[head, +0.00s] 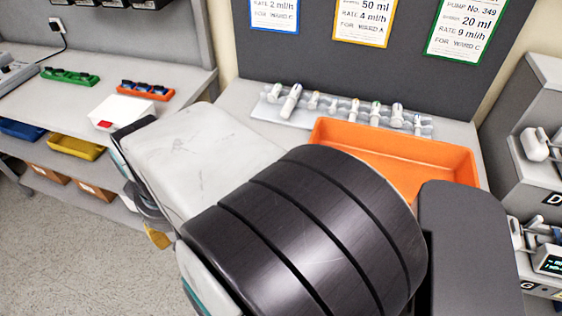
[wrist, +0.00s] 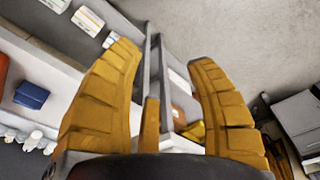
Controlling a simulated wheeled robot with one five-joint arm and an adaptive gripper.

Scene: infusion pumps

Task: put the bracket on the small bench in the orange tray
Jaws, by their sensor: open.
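My gripper shows in the wrist view (wrist: 165,70) as two yellow fingers spread wide, with nothing held between them. In the head view my arm hides most of it; only a yellow fingertip (head: 158,237) shows beyond the small bench's left edge. A large orange tray (head: 445,160) lies on the small bench (head: 460,132), partly behind my arm. An orange edge (wrist: 3,72) shows at the left of the wrist view. Near it a dark blue block (wrist: 30,95) lies on a pale surface, apart from my fingers. I cannot tell whether it is the bracket; nothing else looks clearly like one.
A rack of white fittings (head: 345,108) stands behind the tray, against a dark panel (head: 330,70). The left bench (head: 50,95) holds a green holder (head: 70,76), a small orange holder (head: 145,92) and a white box (head: 120,112). Shelves with devices stand at right. Floor is clear at lower left.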

